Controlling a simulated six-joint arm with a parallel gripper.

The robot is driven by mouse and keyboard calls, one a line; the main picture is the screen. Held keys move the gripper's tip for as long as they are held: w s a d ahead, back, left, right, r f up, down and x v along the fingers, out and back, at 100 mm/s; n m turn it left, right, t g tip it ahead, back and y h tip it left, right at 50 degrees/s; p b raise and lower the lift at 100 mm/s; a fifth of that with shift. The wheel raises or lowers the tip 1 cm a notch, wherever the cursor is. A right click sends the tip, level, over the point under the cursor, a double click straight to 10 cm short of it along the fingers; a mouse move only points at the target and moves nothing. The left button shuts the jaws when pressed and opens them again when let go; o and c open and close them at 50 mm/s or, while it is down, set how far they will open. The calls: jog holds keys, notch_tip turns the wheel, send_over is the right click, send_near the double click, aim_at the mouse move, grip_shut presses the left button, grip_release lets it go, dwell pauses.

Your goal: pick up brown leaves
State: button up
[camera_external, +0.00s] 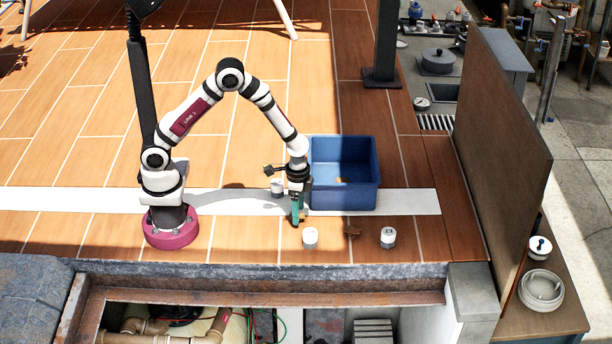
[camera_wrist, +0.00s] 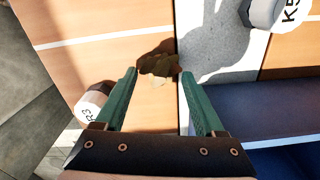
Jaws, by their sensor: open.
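A brown, crumpled leaf (camera_wrist: 158,64) lies on the wood floor beside the white strip. In the wrist view it sits at and just beyond the tips of my gripper (camera_wrist: 159,73), roughly between the two green fingers. My gripper is open and points down; in the external view it (camera_external: 297,219) is low over the floor, left of the blue bin, and hides that leaf. Another brown leaf (camera_external: 352,230) lies on the floor in front of the bin. A small tan patch shows inside the bin, too small to tell what it is.
The blue bin (camera_external: 345,198) stands right of my gripper; its wall (camera_wrist: 265,100) shows in the wrist view. White jars stand close by: one behind (camera_external: 277,187), labelled K5 (camera_wrist: 268,12); one in front (camera_external: 310,237), labelled R3 (camera_wrist: 92,102); another farther right (camera_external: 388,237). A pit edge (camera_external: 260,272) lies in front.

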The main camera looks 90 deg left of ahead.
jog(key=shift+f, duration=0.8)
grip_shut()
